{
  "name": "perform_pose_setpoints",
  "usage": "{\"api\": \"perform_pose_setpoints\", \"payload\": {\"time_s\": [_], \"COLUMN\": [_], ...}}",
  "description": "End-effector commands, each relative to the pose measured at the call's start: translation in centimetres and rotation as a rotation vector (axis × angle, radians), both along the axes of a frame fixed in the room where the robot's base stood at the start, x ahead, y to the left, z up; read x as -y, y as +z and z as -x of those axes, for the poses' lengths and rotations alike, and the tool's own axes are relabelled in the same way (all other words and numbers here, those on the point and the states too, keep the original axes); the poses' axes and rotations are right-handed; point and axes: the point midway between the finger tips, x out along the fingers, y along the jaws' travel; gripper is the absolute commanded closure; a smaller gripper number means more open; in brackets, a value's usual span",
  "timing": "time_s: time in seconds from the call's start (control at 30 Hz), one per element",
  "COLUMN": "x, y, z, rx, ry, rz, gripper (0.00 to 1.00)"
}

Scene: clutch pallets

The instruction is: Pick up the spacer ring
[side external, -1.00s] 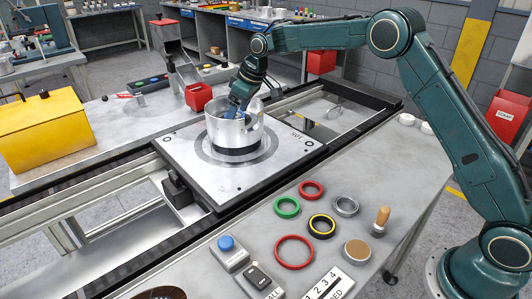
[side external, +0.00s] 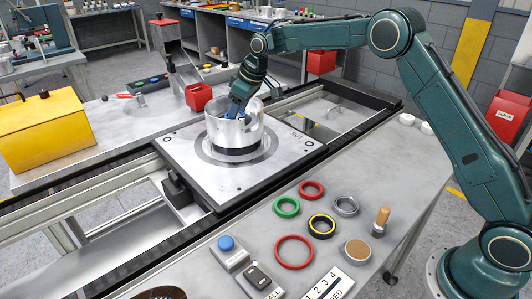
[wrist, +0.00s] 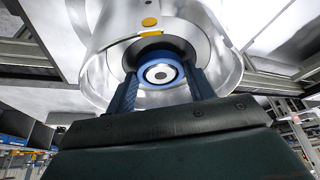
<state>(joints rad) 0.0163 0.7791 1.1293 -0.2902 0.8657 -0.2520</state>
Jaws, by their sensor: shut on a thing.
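A shiny metal drum (side external: 220,133) stands upright on the square pallet (side external: 186,172). My gripper (side external: 238,108) points down into the drum's open top, and the wall hides its fingertips in the side view. In the wrist view, my gripper's fingers (wrist: 162,88) are shut on a blue ring (wrist: 180,72), one finger on each side. A pale round face shows in the middle of that ring. The blue ring is the likely spacer ring. It is inside the drum, close to a dark round part, and I cannot tell whether they touch.
Several loose rings lie on the front bench, including a green ring (side external: 277,208) and a large red ring (side external: 279,257). A wood-handled tool (side external: 382,216), a blue-button box (side external: 228,250) and a yellow box (side external: 45,135) stand around. The drum wall closely surrounds my gripper.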

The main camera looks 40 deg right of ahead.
Motion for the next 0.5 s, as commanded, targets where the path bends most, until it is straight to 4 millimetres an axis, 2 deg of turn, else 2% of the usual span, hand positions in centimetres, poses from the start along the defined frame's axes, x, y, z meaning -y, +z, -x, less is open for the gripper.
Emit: {"api": "perform_pose_setpoints", "payload": {"time_s": [0.27, 0.5], "x": [0.0, 0.0], "y": [2.0, 5.6], "z": [-0.1, -0.1], "rx": [0.004, 0.005], "ry": [0.001, -0.001], "rz": [-0.001, -0.001], "gripper": [0.68, 0.68]}}
